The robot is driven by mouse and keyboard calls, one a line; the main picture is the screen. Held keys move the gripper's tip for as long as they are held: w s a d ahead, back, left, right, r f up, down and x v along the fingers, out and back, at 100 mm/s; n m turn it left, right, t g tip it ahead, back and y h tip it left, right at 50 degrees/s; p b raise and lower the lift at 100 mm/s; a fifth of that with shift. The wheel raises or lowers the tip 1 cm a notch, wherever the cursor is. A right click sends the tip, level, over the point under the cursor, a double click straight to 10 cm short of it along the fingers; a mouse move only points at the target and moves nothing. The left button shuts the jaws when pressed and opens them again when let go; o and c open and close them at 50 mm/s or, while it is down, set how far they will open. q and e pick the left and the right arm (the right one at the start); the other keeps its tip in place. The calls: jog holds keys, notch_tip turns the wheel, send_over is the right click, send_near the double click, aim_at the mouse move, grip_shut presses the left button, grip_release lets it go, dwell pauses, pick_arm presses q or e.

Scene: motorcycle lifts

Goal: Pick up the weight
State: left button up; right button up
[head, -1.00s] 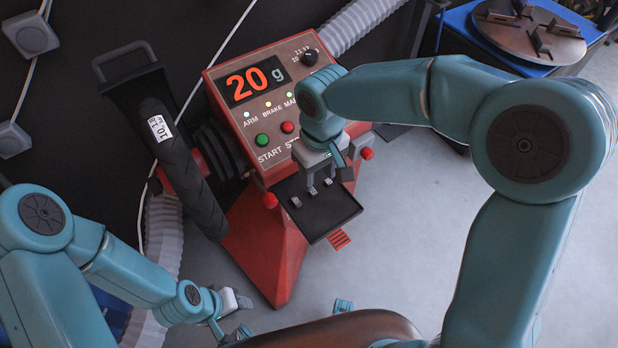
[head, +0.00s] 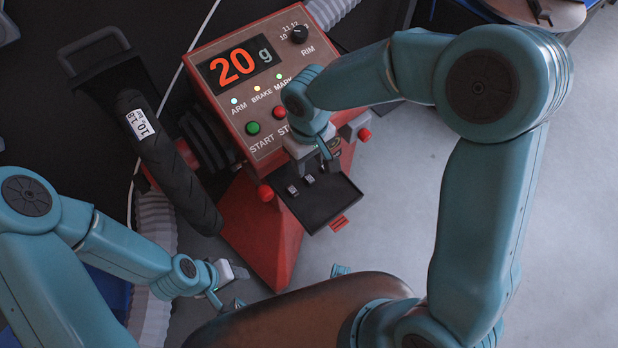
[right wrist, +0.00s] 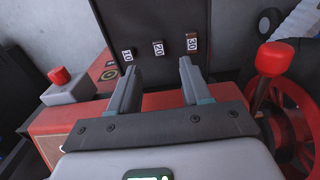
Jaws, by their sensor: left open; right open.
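Three small weights lie in a row on the black tray (head: 325,208) of the red balancing machine. In the right wrist view they are labelled 10 (right wrist: 127,55), 20 (right wrist: 158,48) and 30 (right wrist: 192,42). In the head view two weights show, one (head: 292,190) beside the other (head: 309,179); my right gripper hides the third. My right gripper (right wrist: 160,68) is open and empty over the tray's machine side, its fingers pointing at the row, with the 20 weight between their lines and apart from them. My left gripper (head: 240,288) is open and empty, low at the left.
The red machine (head: 250,195) has a panel reading 20 g (head: 234,64), with green and red buttons. A dark tyre-like roll (head: 165,165) stands at its left. Red knobs (head: 265,193) flank the tray. Bare grey floor (head: 400,215) lies right of the tray.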

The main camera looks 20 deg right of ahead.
aim_at(309, 178)
notch_tip(309, 178, down, 7)
jog(key=shift+w+b, duration=0.1)
jog(key=shift+b, duration=0.45)
grip_shut()
